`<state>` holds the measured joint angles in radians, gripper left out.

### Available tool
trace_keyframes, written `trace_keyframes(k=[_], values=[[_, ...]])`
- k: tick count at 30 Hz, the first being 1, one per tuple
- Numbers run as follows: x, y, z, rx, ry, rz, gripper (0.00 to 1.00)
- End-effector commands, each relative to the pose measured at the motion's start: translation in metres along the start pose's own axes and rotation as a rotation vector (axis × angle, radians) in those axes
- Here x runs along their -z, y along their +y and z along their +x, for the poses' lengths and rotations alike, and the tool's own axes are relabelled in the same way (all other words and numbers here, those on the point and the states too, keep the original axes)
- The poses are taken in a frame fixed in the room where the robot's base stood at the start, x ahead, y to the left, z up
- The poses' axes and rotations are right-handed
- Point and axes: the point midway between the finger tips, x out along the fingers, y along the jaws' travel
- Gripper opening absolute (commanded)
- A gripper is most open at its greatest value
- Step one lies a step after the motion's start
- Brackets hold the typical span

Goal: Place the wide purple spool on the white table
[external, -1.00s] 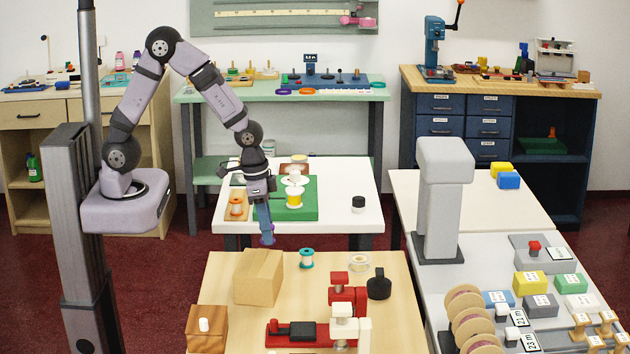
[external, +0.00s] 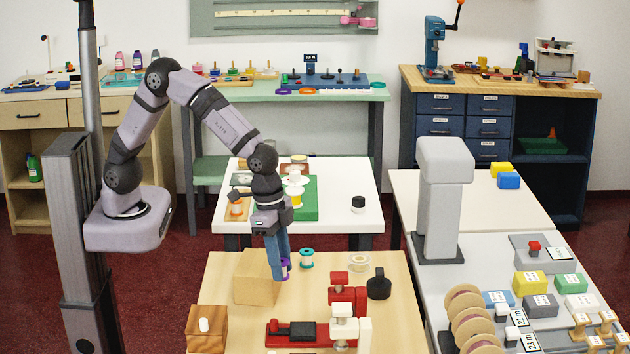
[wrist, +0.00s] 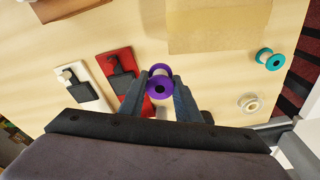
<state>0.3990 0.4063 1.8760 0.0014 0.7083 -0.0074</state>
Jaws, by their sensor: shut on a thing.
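The purple spool (wrist: 159,85) is between the fingertips of my gripper (wrist: 160,98) in the wrist view, and the gripper is shut on it.
On the wooden table (external: 230,290) are a tan block (external: 252,290), a teal spool (external: 306,259), a pale ring-like spool (external: 358,263), a black weight (external: 379,285) and red clamps (external: 290,332). The white table's right front part is clear around the jar (external: 358,203).

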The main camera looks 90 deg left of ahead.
Motion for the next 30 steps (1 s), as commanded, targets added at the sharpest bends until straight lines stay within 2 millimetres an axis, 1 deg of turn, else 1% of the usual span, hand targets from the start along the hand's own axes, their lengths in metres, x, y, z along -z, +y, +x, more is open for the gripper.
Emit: trace_keyframes(k=[2,9,12,20,23,27,30], values=[[-0.002,0.0,0.007,0.0,-0.004,-0.001,0.05],[-0.008,-0.001,0.041,0.0,-0.006,-0.001,0.05],[-0.009,-0.001,0.051,0.0,-0.004,-0.001,0.05],[-0.01,-0.001,0.058,0.0,-0.002,-0.001,0.05],[-0.012,-0.001,0.068,0.0,-0.004,-0.001,0.05],[-0.014,-0.001,0.085,0.0,-0.005,-0.001,0.05],[-0.015,-0.001,0.093,0.0,-0.003,-0.001,0.05]])
